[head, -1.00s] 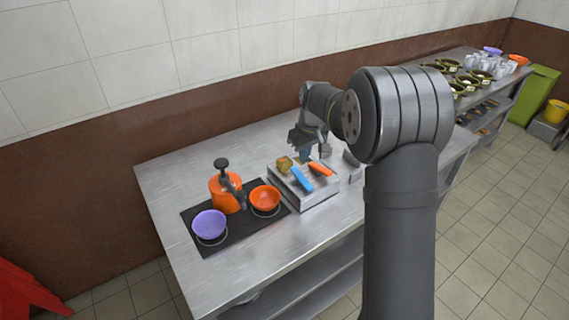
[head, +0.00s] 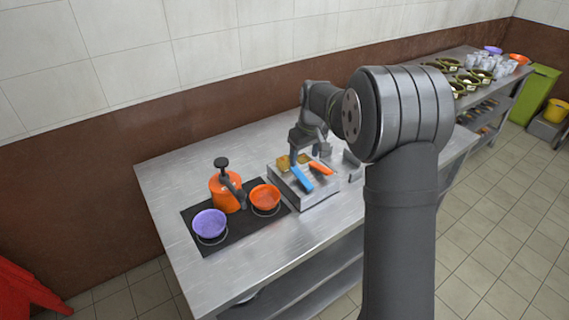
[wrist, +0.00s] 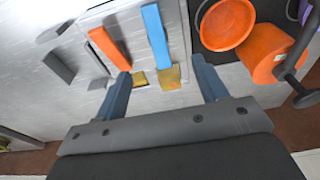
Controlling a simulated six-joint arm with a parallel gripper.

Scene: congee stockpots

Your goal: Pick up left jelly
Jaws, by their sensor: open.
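The left jelly (head: 283,162) is a small yellow-brown block at the back left of a raised metal stand (head: 317,199). It also shows in the wrist view (wrist: 171,77), just beyond the end of the blue bar. A second yellowish block, the right jelly (head: 303,158), sits beside it and also shows in the wrist view (wrist: 139,79). My gripper (head: 309,153) is open over the back of the stand. In the wrist view both jellies lie between the wide-spread fingers of my gripper (wrist: 160,72); I see no contact.
A blue bar (head: 302,179) and an orange bar (head: 320,168) lie on the stand near the jellies. To the left, a black hob (head: 235,236) holds a purple bowl (head: 209,224), an orange bowl (head: 265,197) and an orange pot (head: 225,197). Bare metal table (head: 170,180) lies behind.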

